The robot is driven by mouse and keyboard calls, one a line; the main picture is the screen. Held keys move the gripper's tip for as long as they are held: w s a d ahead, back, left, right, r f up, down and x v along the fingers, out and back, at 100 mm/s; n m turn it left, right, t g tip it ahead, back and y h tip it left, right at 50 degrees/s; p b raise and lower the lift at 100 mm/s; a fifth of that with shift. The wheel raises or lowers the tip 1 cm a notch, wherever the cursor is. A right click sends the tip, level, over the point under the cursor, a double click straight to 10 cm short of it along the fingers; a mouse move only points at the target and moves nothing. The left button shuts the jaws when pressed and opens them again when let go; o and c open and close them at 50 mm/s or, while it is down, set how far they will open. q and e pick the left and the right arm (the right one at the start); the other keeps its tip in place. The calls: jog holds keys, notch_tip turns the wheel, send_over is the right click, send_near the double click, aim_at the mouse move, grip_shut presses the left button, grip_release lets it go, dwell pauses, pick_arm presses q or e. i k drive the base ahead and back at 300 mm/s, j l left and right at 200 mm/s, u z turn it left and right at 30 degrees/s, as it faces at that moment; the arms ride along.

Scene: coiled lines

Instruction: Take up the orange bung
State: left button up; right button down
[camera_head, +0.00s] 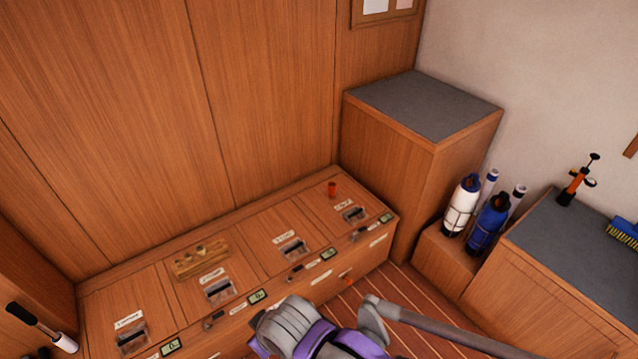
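A small orange-red bung (332,189) stands upright on the top of the long wooden locker bench (232,245), near its far right end by the wall. A second small orange thing (347,281) shows low on the bench's front face; it is too small to tell what it is. Grey and purple links of my own arm show at the bottom middle, in front of the bench and well apart from the bung. Neither of my grippers can be made out in the head view.
The bench top carries recessed latches, labels and a wooden block (201,260) with brass pieces. A taller grey-topped cabinet (425,105) stands right of the bench. White (461,205) and blue (488,224) bottles stand in a holder. An orange pump (577,182) stands on the right counter.

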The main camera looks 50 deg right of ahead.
aim_at(332, 185)
jog(key=z, duration=1.9)
jog(key=i+l+u, duration=0.1)
jog(key=u, duration=0.95)
jog(key=i+l+u, duration=0.15)
jog(key=l+u, duration=0.3)
jog(key=i+l+u, duration=0.1)
jog(key=l+u, duration=0.65)
jog(key=l, duration=2.2)
jog(key=k+u, duration=0.05)
